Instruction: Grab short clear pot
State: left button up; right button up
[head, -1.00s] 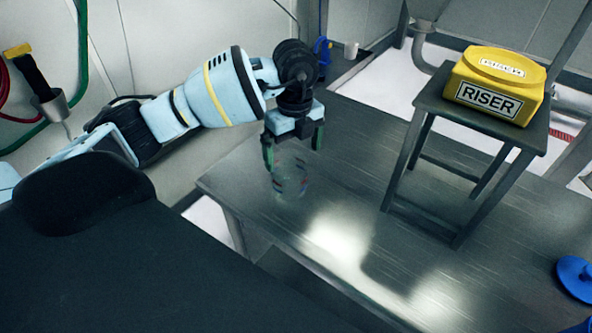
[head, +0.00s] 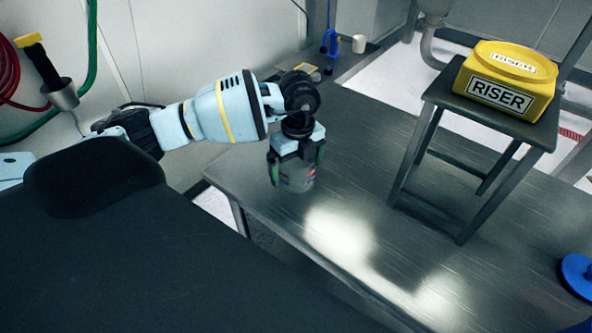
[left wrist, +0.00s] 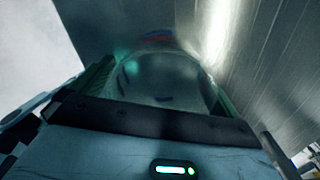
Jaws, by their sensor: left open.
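The short clear pot (head: 297,183) stands on the metal table near its left end, see-through with small red and blue marks. My left gripper (head: 295,172) is over it, pointing down, with its green fingers open on either side of the pot's upper part. In the left wrist view the clear pot (left wrist: 165,78) fills the space between the two open fingers. I cannot tell whether either finger touches it. My right gripper is not in view.
A small dark stand (head: 470,115) on the metal table (head: 330,130) bears a yellow block marked RISER (head: 505,82). A blue round object (head: 578,275) lies at the lower right. The table's middle is clear.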

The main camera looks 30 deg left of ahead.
pick_arm(q)
jog(key=shift+f, duration=0.2)
jog(key=c, duration=0.9)
jog(key=shift+c, duration=0.2)
jog(key=shift+r, duration=0.15)
jog(key=shift+r, duration=0.5)
notch_tip(320, 180, up, 3)
jog(key=shift+f, duration=0.2)
jog(key=s+d, duration=0.2)
jog(key=s, duration=0.5)
jog(key=s+d+r, duration=0.1)
jog(key=s+d, duration=0.2)
jog(key=s, duration=0.5)
jog(key=shift+s+p, duration=0.15)
jog(key=shift+p, duration=0.25)
